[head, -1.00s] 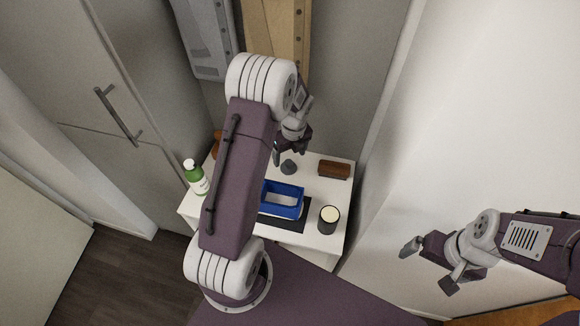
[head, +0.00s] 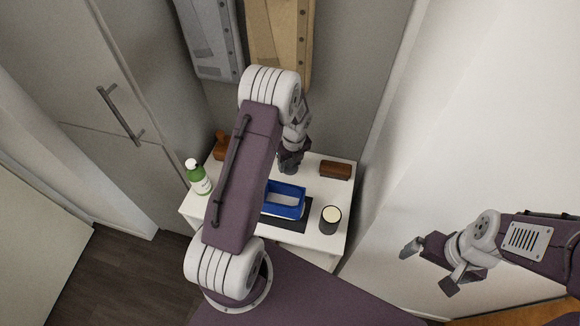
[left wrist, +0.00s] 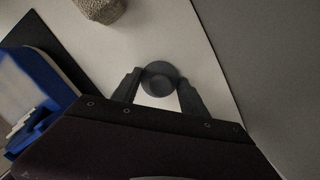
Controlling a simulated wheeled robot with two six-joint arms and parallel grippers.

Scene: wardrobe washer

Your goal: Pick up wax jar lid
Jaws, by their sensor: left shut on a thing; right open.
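The wax jar lid, a small dark grey disc with a round knob (left wrist: 160,80), lies between the fingertips of my left gripper (left wrist: 158,88) in the left wrist view. The fingers are closed on its sides, and it appears to be at the white table top. In the head view my left gripper (head: 290,163) points down over the back of the table and hides the lid. The open wax jar (head: 330,219), dark with a cream top, stands at the table's front right. My right gripper (head: 427,262) is open and empty, off to the right of the table.
The white table (head: 322,245) holds a blue tray (head: 287,209) on a dark mat (head: 295,227), a brown brush-like block (head: 335,170) and a green bottle (head: 200,180). A woven object (left wrist: 101,8) shows in the wrist view. Walls stand close behind and right.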

